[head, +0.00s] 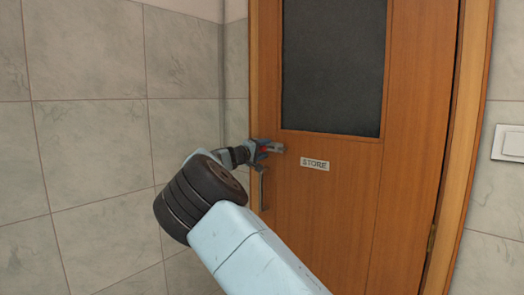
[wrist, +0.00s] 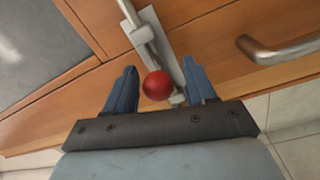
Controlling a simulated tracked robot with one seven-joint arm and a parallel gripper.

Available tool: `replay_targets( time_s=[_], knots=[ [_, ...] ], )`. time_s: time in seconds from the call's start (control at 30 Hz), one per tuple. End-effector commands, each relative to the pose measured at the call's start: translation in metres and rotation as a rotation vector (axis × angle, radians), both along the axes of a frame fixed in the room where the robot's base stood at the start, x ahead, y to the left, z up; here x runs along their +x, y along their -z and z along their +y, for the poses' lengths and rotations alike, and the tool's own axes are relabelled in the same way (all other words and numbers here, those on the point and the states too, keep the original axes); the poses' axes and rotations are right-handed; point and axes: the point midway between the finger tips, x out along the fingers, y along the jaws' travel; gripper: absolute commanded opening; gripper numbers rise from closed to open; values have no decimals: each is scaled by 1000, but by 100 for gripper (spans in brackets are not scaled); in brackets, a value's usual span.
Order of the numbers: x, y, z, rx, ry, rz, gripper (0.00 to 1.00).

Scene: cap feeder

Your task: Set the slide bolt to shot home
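The slide bolt (wrist: 142,34) is a grey metal rod on a narrow plate fixed to the wooden door, seen in the wrist view. Its round red knob (wrist: 156,85) sits between the two blue fingers of my gripper (wrist: 160,68). The fingers are apart, with a visible gap on each side of the knob. In the head view my gripper (head: 268,149) is at the door's left edge, above the handle, and hides most of the bolt. Whether the bolt's end is in a keeper cannot be made out.
The wooden door (head: 340,210) looks closed, with a dark panel (head: 333,65) and a STORE sign (head: 315,164). A metal door handle (wrist: 280,48) lies right of the bolt in the wrist view. Tiled wall (head: 95,130) stands left of the frame; a light switch (head: 509,143) is at right.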

Motion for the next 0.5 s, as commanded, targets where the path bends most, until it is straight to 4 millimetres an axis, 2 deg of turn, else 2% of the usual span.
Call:
replay_targets(
  time_s=[0.07,0.5],
  knots=[
    [0,0,0,0,0,0,47],
    [0,1,1,1,0,1,5]
  ],
)
